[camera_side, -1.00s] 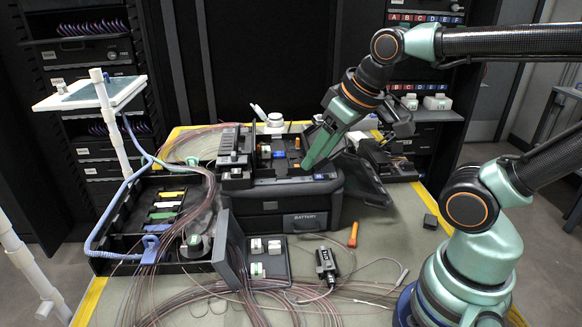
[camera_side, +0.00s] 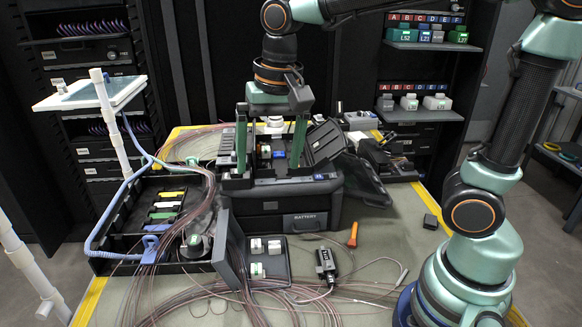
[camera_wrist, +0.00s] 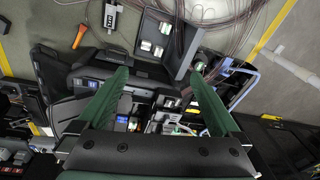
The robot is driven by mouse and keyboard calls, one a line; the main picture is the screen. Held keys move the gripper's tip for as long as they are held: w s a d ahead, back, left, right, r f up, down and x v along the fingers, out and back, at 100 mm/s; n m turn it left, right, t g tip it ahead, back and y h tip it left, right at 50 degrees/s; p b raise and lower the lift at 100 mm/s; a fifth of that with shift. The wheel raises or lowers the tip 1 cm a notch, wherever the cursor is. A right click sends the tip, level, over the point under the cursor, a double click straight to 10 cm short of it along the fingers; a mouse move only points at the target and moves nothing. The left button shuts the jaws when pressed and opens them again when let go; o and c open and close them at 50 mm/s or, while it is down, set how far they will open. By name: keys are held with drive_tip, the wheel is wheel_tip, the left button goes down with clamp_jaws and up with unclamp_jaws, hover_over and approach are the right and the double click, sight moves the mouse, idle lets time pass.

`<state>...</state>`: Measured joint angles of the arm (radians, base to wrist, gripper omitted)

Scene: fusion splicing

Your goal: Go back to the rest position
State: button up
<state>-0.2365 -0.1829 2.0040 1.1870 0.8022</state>
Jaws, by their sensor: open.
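My gripper (camera_side: 271,150) is open, with its two green fingers apart and pointing down over the fusion splicer (camera_side: 292,192) in the side view. The fingers overlap the splicer's top in that view, and I cannot tell whether they touch it. In the wrist view, my gripper (camera_wrist: 168,98) shows its two green fingers spread wide with nothing held between them. The splicer's working area (camera_wrist: 135,122) shows between and below the fingers, partly hidden by the gripper body. The splicer's dark lid (camera_side: 324,143) stands raised to the right of the fingers.
A black tray (camera_side: 110,245) with coloured pieces and fibre bundles stands left of the splicer. A small box with white pieces (camera_side: 268,258), a black handheld device (camera_side: 326,266) and an orange tool (camera_side: 352,236) lie in front. The mat's front right (camera_side: 390,245) is mostly clear.

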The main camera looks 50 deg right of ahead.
drive_tip(key=w+a+f+m+g, duration=0.1)
drive_tip(key=a+f+m, duration=0.1)
drive_tip(key=f, duration=0.9)
drive_tip(key=shift+w+a+m+g, duration=0.2)
drive_tip(key=shift+a+m+g, duration=0.1)
drive_tip(key=shift+a, duration=0.5)
